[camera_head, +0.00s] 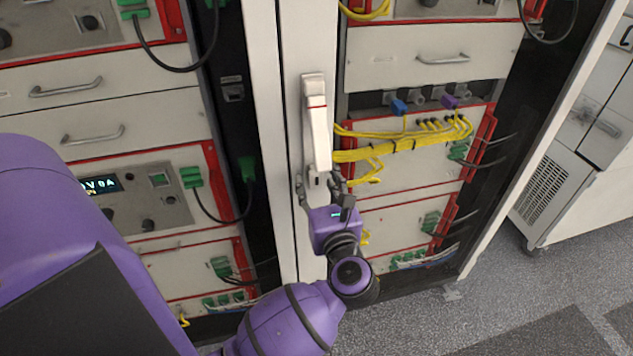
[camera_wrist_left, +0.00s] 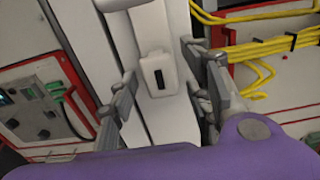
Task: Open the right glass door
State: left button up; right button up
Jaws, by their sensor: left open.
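The right glass door's white handle (camera_head: 317,125) stands upright on the white door frame post in the middle of the head view. Its lower end (camera_wrist_left: 158,75), with a dark slot, shows in the left wrist view. My left gripper (camera_head: 321,183) is open, with one finger on each side of the handle's lower end. In the left wrist view the fingers (camera_wrist_left: 160,92) are apart from the handle on both sides. The glass itself is hard to make out; the door looks closed. My right gripper is not in view.
Behind the right door are rack units with yellow cables (camera_head: 400,145) and grey drawer handles. A left cabinet bay (camera_head: 110,150) holds similar units. A grey cabinet (camera_head: 560,190) stands at the far right. The grey floor (camera_head: 500,300) at the lower right is clear.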

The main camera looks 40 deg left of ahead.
pick_arm(q)
jog(key=shift+c, duration=0.3)
grip_shut()
jog(key=shift+s+d, duration=0.1)
